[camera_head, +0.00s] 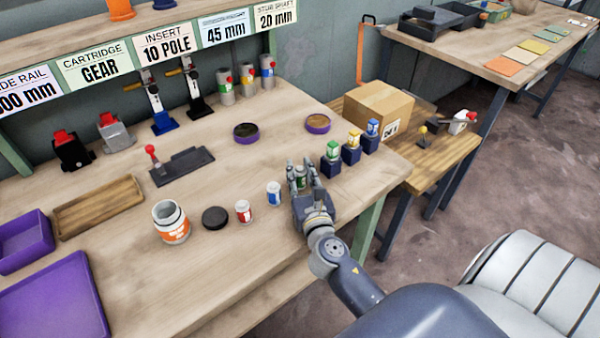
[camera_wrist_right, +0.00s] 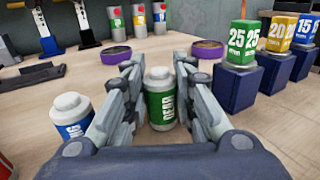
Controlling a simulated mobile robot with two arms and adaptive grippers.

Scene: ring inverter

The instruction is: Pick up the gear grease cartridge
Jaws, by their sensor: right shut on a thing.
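The gear grease cartridge (camera_wrist_right: 161,101) is a small upright cylinder with a white-grey cap and a green label reading GEAR. In the right wrist view it stands between the two fingers of my right gripper (camera_wrist_right: 160,110), which is shut on it. In the head view my right gripper (camera_head: 303,178) is over the table's right part, and the cartridge (camera_head: 301,176) shows only partly between its fingers. I cannot tell whether its base touches the table. My left gripper is not in view.
A blue-labelled cartridge (camera_head: 274,193) and a red-labelled one (camera_head: 243,211) stand left of my right gripper. Green (camera_head: 331,157), yellow (camera_head: 352,147) and blue (camera_head: 371,136) inserts on dark blocks stand to its right. Purple-rimmed dishes (camera_head: 318,123) lie behind it. The table's front is clear.

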